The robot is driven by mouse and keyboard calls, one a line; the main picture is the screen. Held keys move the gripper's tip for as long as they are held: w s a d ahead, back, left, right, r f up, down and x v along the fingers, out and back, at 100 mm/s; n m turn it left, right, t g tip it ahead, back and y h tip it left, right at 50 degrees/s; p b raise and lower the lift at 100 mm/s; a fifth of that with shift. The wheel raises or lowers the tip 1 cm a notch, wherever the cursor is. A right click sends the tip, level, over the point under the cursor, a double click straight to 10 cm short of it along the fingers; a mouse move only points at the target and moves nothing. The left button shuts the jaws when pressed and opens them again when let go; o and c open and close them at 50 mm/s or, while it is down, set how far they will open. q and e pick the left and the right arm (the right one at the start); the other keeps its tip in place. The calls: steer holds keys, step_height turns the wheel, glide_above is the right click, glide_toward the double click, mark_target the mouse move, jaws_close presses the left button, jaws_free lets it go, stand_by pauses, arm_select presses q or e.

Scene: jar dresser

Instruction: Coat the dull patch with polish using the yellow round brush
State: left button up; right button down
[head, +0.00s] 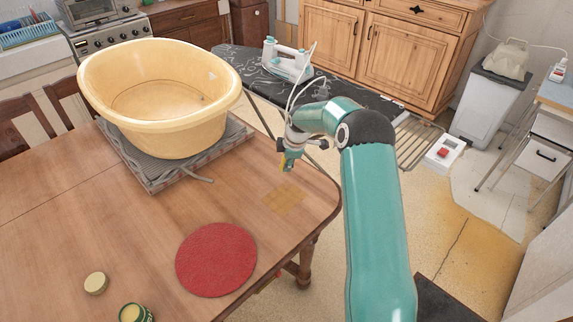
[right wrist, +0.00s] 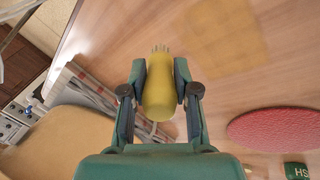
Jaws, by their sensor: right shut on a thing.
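The dull patch (head: 285,199) is a paler, yellowish square on the wooden table near its right corner. It also shows in the right wrist view (right wrist: 208,62). My right gripper (head: 289,160) is above the table, just behind the patch in the head view. It is shut on the yellow round brush (right wrist: 159,88), whose bristles point away from the gripper. Whether the bristles touch the table or carry polish I cannot tell. The open green polish tin (head: 134,313) is at the head view's bottom edge, partly cut off. My left gripper is not in view.
A round red mat (head: 216,260) lies between the tin and the patch. A pale round lid (head: 96,283) lies left of it. An ironing board with an iron (head: 288,59) is behind.

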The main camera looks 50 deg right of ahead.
step_height(320, 180, up, 3)
steer(key=shift+s+r+p, duration=0.1)
steer(key=shift+r+p, duration=0.1)
steer(key=shift+p, duration=0.5)
steer(key=shift+d+r, duration=0.1)
